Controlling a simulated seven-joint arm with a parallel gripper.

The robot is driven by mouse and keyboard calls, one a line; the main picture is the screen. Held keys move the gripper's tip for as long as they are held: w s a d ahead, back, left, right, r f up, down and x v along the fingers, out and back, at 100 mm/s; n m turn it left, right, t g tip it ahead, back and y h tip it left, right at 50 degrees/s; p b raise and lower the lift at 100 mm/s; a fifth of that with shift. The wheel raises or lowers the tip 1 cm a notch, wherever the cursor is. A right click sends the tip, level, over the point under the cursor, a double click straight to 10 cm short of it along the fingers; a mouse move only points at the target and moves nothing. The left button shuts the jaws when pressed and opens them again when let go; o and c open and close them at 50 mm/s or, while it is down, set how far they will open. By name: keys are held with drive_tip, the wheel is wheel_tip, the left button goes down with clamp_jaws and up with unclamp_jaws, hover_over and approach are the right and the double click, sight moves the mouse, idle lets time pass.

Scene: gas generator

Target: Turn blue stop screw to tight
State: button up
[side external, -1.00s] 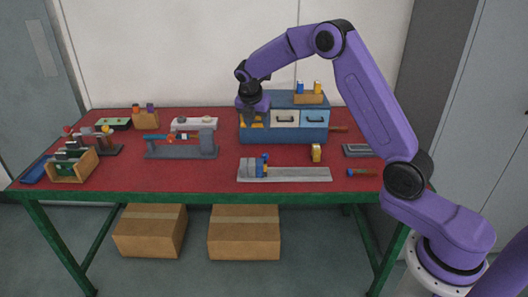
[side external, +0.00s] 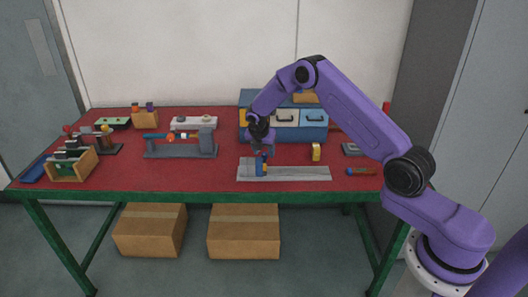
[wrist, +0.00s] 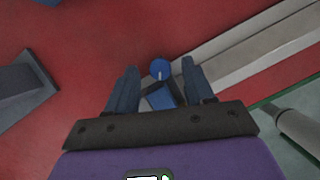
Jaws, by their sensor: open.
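The blue stop screw (wrist: 160,68) shows in the wrist view as a round blue head with a pale mark. It stands on a dark and blue block (wrist: 161,97) on the long grey rail (wrist: 250,52). In the side view the rail (side external: 300,174) lies near the front of the table, with the block at its left part. My gripper (wrist: 159,66) is open and points down, its two fingers on either side of the screw head with gaps showing. In the side view my gripper (side external: 262,148) is just above the block and partly hides the screw.
A blue drawer cabinet (side external: 285,134) stands behind the rail. A small yellow block (side external: 316,152) is behind the rail's right half, and a red-and-blue tool (side external: 361,172) lies to its right. A grey fixture (side external: 182,151) stands to the left. Red tabletop is clear between them.

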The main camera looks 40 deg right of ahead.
drive_tip(key=shift+d+f, duration=0.15)
drive_tip(key=shift+f, duration=0.2)
drive_tip(key=shift+c, duration=0.4)
clamp_jaws()
drive_tip(key=shift+w+m+g, duration=0.1)
drive_tip(key=shift+m+g, duration=0.35)
drive_tip(key=shift+m, duration=0.75)
drive_tip(key=shift+w+m+g, duration=0.1)
drive_tip(key=shift+m+g, duration=0.35)
drive_tip(key=shift+m, duration=0.75)
drive_tip(key=shift+o, duration=0.4)
unclamp_jaws()
drive_tip(key=shift+h, duration=0.3)
drive_tip(key=v, duration=1.7)
drive_tip(key=shift+r, duration=0.3)
drive_tip(key=shift+s, duration=0.1)
